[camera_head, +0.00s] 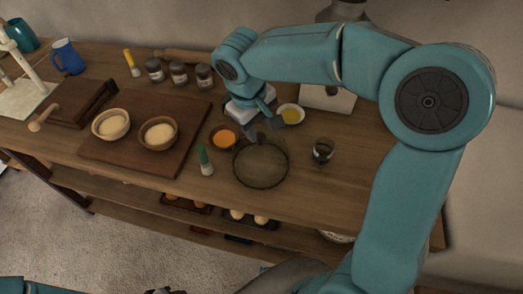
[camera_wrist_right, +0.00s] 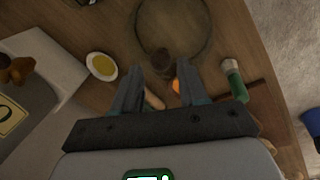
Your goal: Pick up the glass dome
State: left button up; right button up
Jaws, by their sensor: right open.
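The glass dome (camera_head: 260,167) is see-through with a dark round rim and stands on the wooden table near its front edge. In the right wrist view the dome (camera_wrist_right: 174,12) shows as a large circle at the top, with a dark knob (camera_wrist_right: 163,60) at its lower side. My right gripper (camera_head: 263,133) is just behind and above the dome in the head view. In the right wrist view the right gripper (camera_wrist_right: 158,82) has its fingers apart, with the knob beyond the gap between them. Whether the fingers touch the knob cannot be told. My left gripper does not show.
A bowl of orange stuff (camera_head: 223,138), a green-capped shaker (camera_head: 205,160) and a small glass (camera_head: 322,151) stand close around the dome. A dish of yellow liquid (camera_head: 291,115) is behind. A board with two bowls (camera_head: 110,125) lies left. Bare tabletop shows right of the small glass.

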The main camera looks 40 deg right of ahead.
aim_at(260, 134)
jog(key=f, duration=0.4)
jog(key=shift+w+d+f, duration=0.1)
jog(key=shift+w+d, duration=0.05)
jog(key=shift+d, duration=0.25)
grip_shut()
